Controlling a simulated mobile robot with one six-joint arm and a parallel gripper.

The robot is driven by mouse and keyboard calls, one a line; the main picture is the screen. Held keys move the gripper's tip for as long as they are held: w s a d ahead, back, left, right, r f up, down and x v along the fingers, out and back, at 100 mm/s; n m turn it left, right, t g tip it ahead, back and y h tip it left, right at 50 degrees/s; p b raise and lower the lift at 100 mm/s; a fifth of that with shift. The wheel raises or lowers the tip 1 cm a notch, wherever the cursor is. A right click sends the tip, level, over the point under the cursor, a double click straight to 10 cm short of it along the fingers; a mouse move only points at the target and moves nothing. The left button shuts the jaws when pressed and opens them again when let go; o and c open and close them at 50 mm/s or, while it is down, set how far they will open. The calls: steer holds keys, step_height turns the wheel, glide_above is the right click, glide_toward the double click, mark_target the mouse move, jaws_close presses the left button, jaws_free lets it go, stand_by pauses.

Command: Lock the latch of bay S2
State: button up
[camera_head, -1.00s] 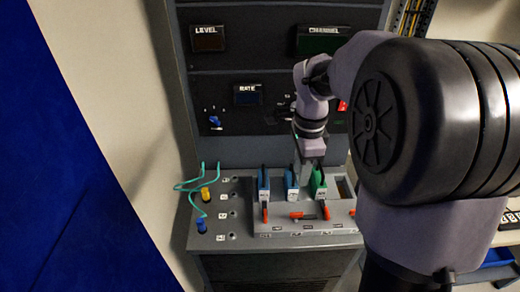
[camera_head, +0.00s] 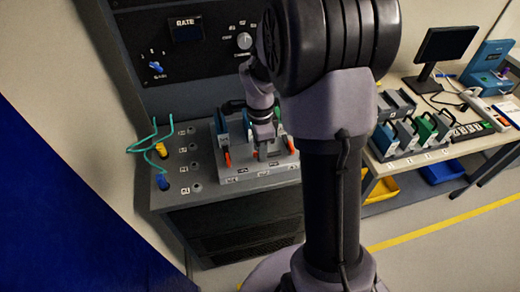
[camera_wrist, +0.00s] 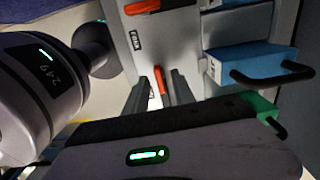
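The bay unit (camera_head: 262,180) holds upright blue and green modules, with orange latch levers in front. The left lever (camera_head: 227,158) and right lever (camera_head: 289,144) point front to back. The bay labels are too small to read, so I cannot confirm which is S2. My gripper (camera_head: 262,152) is low over the middle of the unit. In the wrist view, my gripper (camera_wrist: 158,96) is open, its fingers apart on either side of the crosswise lever.
Teal cables (camera_head: 150,143) and plugs stand left of the bay unit. A panel with knobs (camera_head: 185,55) rises behind. A side table (camera_head: 410,160) at right holds several modules and a monitor (camera_head: 447,50). Yellow and blue bins sit beneath it.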

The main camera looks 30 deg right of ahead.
jaws_close()
steer(key=shift+n, duration=0.3)
steer(key=n+p, duration=0.1)
steer(key=n, duration=0.2)
steer(key=shift+r+n, duration=0.1)
steer(key=shift+n, duration=0.3)
steer(key=n+p, duration=0.2)
steer(key=n, duration=0.2)
steer(key=shift+n, duration=0.3)
steer(key=n+p, duration=0.1)
steer(key=n, duration=0.3)
steer(key=shift+n+p, duration=0.85)
steer(key=shift+n, duration=1.25)
